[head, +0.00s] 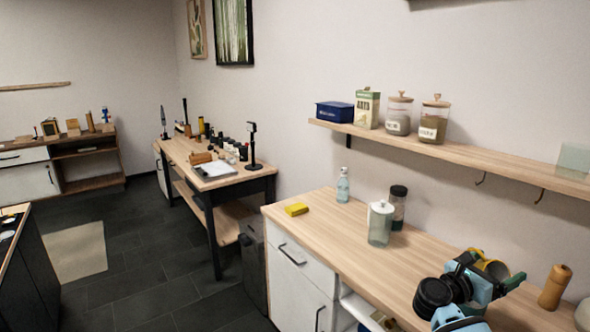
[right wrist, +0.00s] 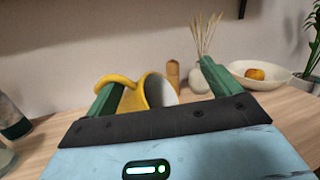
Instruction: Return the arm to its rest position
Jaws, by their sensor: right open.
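My right gripper (head: 492,268) is low over the right part of the wooden counter in the head view. In the right wrist view its two green fingers (right wrist: 162,82) stand wide apart. A yellow mug (right wrist: 126,88) with a pale inside shows between and beyond the fingers. Its opening faces right and its handle is at the left, so it looks tilted or lying. Whether a finger touches it, I cannot tell. In the head view the yellow mug (head: 497,268) is partly hidden behind my gripper. My left gripper is not in view.
On the counter (head: 330,225) are a yellow block (head: 296,209), a clear bottle (head: 343,186), a lidded jar (head: 380,224), a dark-capped jar (head: 398,207) and a wooden mill (head: 554,288). A wall shelf (head: 450,152) with hooks runs above. The wrist view shows a fruit bowl (right wrist: 275,76).

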